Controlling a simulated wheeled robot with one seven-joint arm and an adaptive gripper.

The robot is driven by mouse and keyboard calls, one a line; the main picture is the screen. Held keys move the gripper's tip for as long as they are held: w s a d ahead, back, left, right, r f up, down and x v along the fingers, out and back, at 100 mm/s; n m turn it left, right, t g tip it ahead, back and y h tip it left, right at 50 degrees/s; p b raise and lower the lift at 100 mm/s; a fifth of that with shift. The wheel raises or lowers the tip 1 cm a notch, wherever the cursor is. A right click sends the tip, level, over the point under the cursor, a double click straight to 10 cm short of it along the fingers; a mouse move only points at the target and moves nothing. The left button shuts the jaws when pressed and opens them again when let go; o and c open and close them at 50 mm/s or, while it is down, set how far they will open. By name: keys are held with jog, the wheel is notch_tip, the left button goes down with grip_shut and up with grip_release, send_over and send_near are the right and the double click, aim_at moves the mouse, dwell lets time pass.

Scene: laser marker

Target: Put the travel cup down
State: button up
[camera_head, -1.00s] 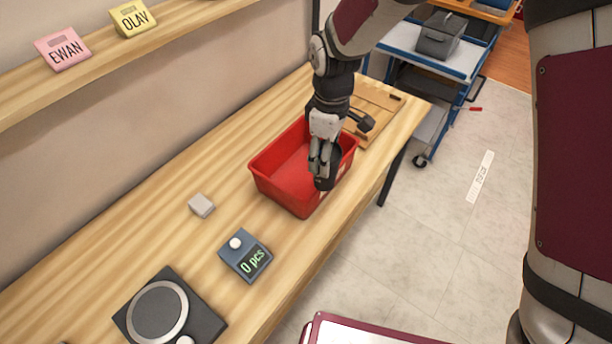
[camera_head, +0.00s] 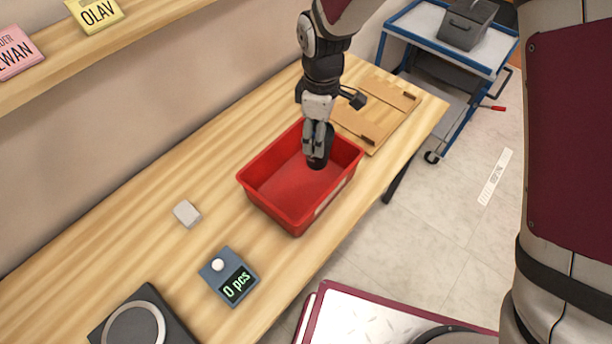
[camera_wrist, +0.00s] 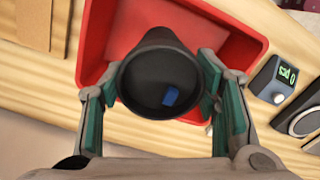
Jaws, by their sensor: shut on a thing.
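The travel cup (camera_wrist: 158,85) is black and round, seen from above in the wrist view, with a small blue patch inside it. My gripper (camera_wrist: 160,98) is shut on it, with a green-padded finger on each side. In the head view my gripper (camera_head: 318,145) holds the dark cup (camera_head: 317,161) over the red bin (camera_head: 265,208). The cup's lower part shows against the bin's inside. I cannot tell whether it touches the bin floor.
A counter display reading "0 pcs" (camera_head: 229,277) and a small grey block (camera_head: 187,214) sit left of the bin. A wooden board (camera_head: 372,120) lies beyond it. A blue cart (camera_head: 445,45) stands past the table. Bare tabletop lies left of the bin.

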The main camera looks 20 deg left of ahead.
aim_at(318, 160)
jog(key=f, duration=0.4)
jog(key=f+p, duration=0.1)
jog(key=f, duration=0.7)
jog(key=shift+w+p, duration=0.3)
jog(key=shift+f, duration=0.15)
jog(key=o, duration=0.6)
jog(key=shift+o, duration=0.7)
jog(key=shift+r, duration=0.55)
notch_tip(318, 160, up, 11)
jog(key=shift+r+b, duration=0.15)
jog(key=shift+b, duration=0.95)
